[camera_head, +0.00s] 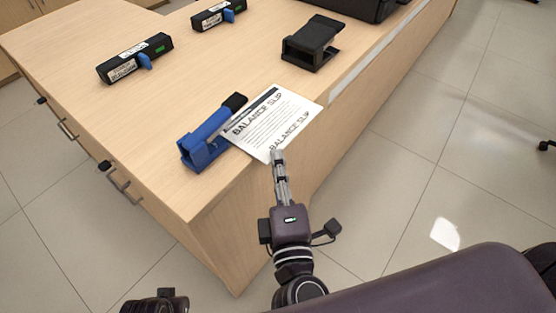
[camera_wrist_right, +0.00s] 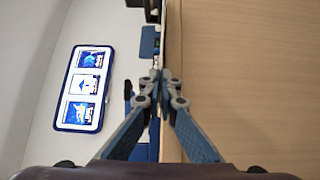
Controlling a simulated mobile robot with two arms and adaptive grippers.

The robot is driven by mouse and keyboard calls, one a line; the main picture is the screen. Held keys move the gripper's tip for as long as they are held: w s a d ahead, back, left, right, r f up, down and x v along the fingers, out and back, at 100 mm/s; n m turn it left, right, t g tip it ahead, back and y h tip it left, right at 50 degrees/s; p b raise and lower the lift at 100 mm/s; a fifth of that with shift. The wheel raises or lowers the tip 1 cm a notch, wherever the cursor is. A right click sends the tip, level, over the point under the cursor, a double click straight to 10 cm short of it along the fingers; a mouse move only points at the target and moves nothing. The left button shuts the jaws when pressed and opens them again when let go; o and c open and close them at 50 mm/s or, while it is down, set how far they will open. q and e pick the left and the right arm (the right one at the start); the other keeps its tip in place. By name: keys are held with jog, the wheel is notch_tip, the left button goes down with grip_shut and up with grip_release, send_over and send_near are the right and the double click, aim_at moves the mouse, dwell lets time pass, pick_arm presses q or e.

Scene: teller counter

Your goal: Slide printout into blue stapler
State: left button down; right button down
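The printout (camera_head: 271,121) is a white sheet headed "BALANCE SLIP" at the counter's near edge. The blue stapler (camera_head: 203,142), with a black end, lies on the counter left of it. The sheet's left edge meets the stapler's side; I cannot tell whether it is in the stapler's mouth. My right gripper (camera_head: 278,155) is shut on the printout's near corner. In the right wrist view its fingertips (camera_wrist_right: 160,88) are together, and the sheet is hard to make out there. Of my left arm only a dark part shows at the bottom left; its fingers are out of view.
A black stapler-like device (camera_head: 312,43) stands behind the printout. Two black labelled devices with blue levers, one nearer (camera_head: 134,60) and one farther (camera_head: 218,15), lie farther left. A dark case (camera_head: 359,6) is at the back. The counter left of the blue stapler is clear.

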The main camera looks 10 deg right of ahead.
jog(key=c, duration=2.1)
grip_release()
jog(key=s, duration=0.4)
jog(key=s+a, duration=0.1)
jog(key=s, duration=0.7)
jog(key=shift+a, duration=0.2)
jog(key=shift+f, duration=0.1)
